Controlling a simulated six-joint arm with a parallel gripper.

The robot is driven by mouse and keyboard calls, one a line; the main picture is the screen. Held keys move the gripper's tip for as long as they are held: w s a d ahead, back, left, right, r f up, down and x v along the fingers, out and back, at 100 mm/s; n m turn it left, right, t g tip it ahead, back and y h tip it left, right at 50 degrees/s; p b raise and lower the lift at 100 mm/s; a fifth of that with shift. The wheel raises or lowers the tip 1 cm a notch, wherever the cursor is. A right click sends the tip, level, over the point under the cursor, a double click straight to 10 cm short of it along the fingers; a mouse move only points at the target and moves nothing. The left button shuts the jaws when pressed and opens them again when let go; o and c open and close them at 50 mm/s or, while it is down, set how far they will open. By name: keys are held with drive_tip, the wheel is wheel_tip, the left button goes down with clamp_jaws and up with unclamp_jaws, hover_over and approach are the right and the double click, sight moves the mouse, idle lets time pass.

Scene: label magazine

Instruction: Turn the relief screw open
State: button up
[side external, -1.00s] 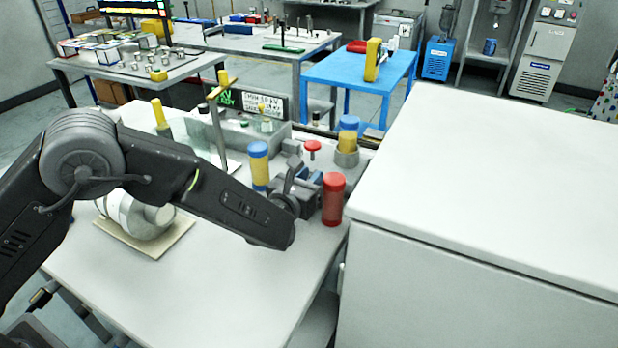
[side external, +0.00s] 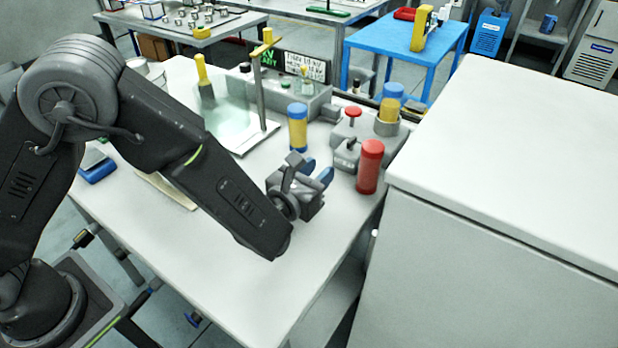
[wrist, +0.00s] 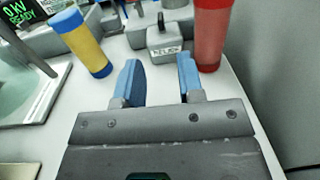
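A small grey block (wrist: 170,40) with a white label stands ahead of my gripper in the wrist view. The label print is blurred, seemingly starting with "REL". A small dark screw or knob (wrist: 160,20) rises from its top. The block also shows in the side view (side external: 346,158), just left of a red cylinder. My gripper (wrist: 160,82) has two blue fingers spread apart with nothing between them. In the side view, my gripper (side external: 318,172) is above the table, a little short of the block and apart from it.
The red cylinder (side external: 370,166) stands close right of the block. A blue-capped yellow cylinder (side external: 298,128) stands to the left. A red mushroom knob (side external: 353,112) and another blue-and-yellow cylinder (side external: 391,102) are behind. A large white cabinet (side external: 500,170) bounds the right; the front table is clear.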

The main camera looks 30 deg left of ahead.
drive_tip(key=shift+s, duration=1.35)
drive_tip(key=shift+c, duration=0.5)
